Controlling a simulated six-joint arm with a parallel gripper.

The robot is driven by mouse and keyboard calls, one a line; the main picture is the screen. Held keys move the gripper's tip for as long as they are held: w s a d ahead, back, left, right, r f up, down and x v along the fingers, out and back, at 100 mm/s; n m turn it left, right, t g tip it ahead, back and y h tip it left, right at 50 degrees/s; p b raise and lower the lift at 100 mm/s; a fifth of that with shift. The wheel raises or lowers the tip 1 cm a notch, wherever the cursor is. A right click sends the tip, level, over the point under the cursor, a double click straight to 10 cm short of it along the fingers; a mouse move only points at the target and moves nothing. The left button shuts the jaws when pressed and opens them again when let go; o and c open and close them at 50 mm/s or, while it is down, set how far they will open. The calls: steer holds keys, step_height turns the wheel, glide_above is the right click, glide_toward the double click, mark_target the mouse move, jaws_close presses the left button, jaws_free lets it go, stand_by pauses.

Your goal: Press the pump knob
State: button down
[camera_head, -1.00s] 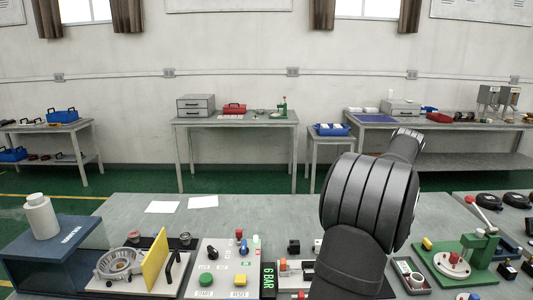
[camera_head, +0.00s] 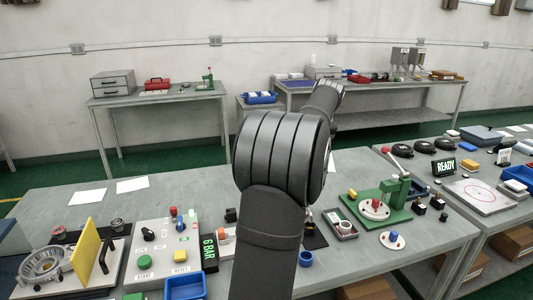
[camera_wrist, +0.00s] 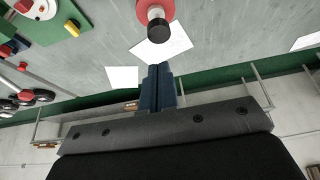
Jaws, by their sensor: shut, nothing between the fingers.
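My gripper (camera_wrist: 161,85) shows in the wrist view as two dark blue fingers pressed together, with nothing between them. A red disc (camera_wrist: 146,8) with a pale stem and a black end piece (camera_wrist: 159,29) stands beyond the fingertips at the top of that view, apart from them. It may be the pump knob, but I cannot be sure. In the head view my dark arm covers the middle of the bench, and my gripper is hidden behind it. An orange-and-white round part (camera_head: 223,236) shows just left of my arm, partly hidden.
A control panel (camera_head: 160,243) with coloured buttons and a "6 BAR" display (camera_head: 209,250) lies left of my arm. A blue bin (camera_head: 185,287) is in front. A green fixture (camera_head: 393,205) and blue cup (camera_head: 305,258) are to the right. Papers (camera_head: 132,185) lie at the back left.

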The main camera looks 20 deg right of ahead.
steer(key=shift+s+r+t, duration=0.3)
steer(key=shift+s+t, duration=0.65)
steer(key=shift+t, duration=0.1)
steer(key=shift+s+r+t, duration=0.3)
steer(key=shift+s+t, duration=0.65)
steer(key=shift+t, duration=0.1)
steer(key=x, duration=0.4)
steer(key=s+f+x, duration=0.1)
steer(key=x, duration=0.7)
steer(key=shift+s+f, duration=0.2)
steer(key=shift+f, duration=0.6)
steer(key=shift+f, duration=1.85)
